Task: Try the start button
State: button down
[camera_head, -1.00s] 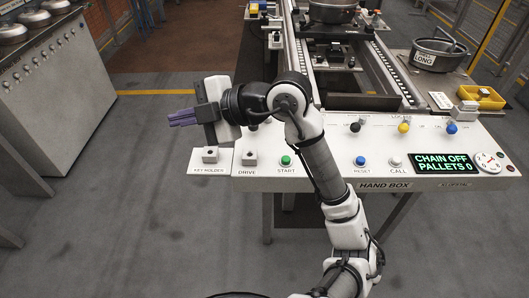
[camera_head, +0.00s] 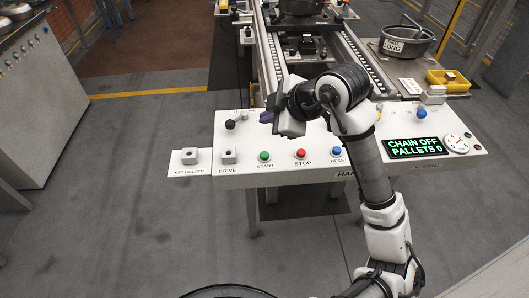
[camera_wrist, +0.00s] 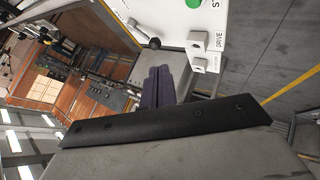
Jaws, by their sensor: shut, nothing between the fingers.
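The green start button (camera_head: 264,156) sits on the white control panel (camera_head: 240,181), above its START label. It also shows at the top edge of the wrist view (camera_wrist: 194,3), partly cut off. My gripper (camera_head: 266,117) is shut and empty. In the head view it is above the back part of the panel, up from the start button and apart from it. In the wrist view its purple fingers (camera_wrist: 158,85) lie together, near a dark lever knob.
The red STOP button (camera_head: 301,153) and blue RESET button (camera_head: 335,153) are to the right of the start button. The DRIVE switch (camera_head: 228,157) and KEY HOLDER (camera_head: 189,157) are to its left. The display (camera_head: 415,147) reads CHAIN OFF, PALLETS 0. Lever knobs stand behind the buttons.

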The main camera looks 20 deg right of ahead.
aim_at(265, 155)
jog(key=shift+f, duration=0.1)
notch_tip(265, 155, down, 9)
jog(key=b, duration=0.6)
jog(key=shift+b, duration=0.3)
dwell(1.6)
jog(key=shift+f+b, duration=0.25)
jog(key=shift+b, duration=0.25)
jog(key=shift+f+b, duration=0.55)
dwell(0.4)
jog(key=shift+r, duration=0.1)
jog(key=shift+r+p, duration=0.65)
jog(key=shift+r, duration=0.25)
